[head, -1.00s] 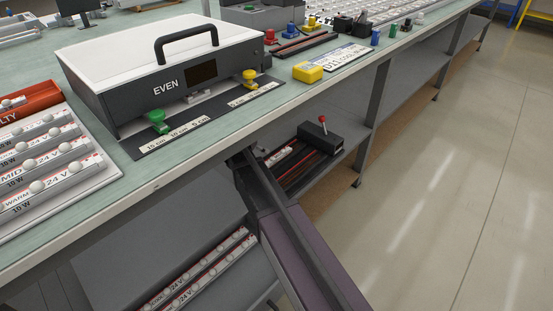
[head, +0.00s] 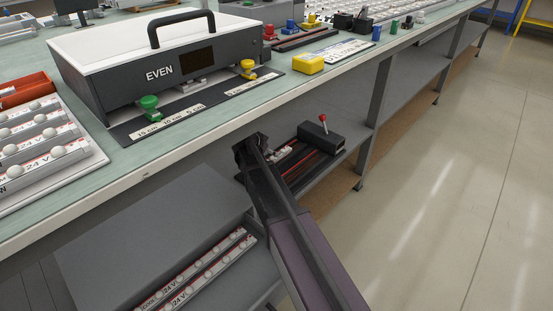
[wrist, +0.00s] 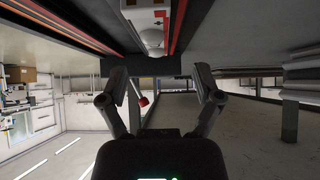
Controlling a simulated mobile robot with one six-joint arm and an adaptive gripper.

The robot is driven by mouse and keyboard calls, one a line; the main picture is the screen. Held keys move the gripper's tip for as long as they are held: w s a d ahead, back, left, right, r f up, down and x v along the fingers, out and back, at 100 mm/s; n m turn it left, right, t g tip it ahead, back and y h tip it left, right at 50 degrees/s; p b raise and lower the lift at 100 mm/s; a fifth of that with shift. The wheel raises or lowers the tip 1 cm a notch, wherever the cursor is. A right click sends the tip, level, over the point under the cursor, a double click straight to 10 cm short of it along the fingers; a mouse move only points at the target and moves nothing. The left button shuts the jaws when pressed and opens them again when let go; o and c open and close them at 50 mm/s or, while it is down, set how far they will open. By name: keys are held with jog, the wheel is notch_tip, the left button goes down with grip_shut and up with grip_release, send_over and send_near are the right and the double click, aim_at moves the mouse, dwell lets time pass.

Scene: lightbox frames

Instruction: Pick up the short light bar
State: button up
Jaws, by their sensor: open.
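The short light bar (wrist: 152,38) is white with a round lens and lies between dark rails with red lines at the top of the wrist view. In the head view a small white part of the light bar (head: 285,153) shows on the lower shelf, mostly hidden behind my arm. My gripper (wrist: 159,76) is open, its two fingers spread to the left and right of the bar's line. A dark crosspiece shows between the fingertips. I cannot tell whether the fingers touch anything.
A dark block with a red-knobbed lever (head: 323,137) stands at the rails' far end. The lower shelf (head: 385,110) runs beneath the workbench edge (head: 215,142). Longer light bars (head: 205,275) lie on a shelf at lower left. The floor at right is clear.

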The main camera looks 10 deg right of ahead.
jog(key=b+x, duration=0.2)
jog(key=x, duration=0.1)
jog(key=shift+s+d+f+b, duration=0.1)
jog(key=shift+d+f+b, duration=0.2)
jog(key=shift+b, duration=0.05)
jog(key=shift+b+x, duration=0.5)
jog(key=shift+x, duration=0.25)
jog(key=shift+r, duration=0.1)
grip_shut()
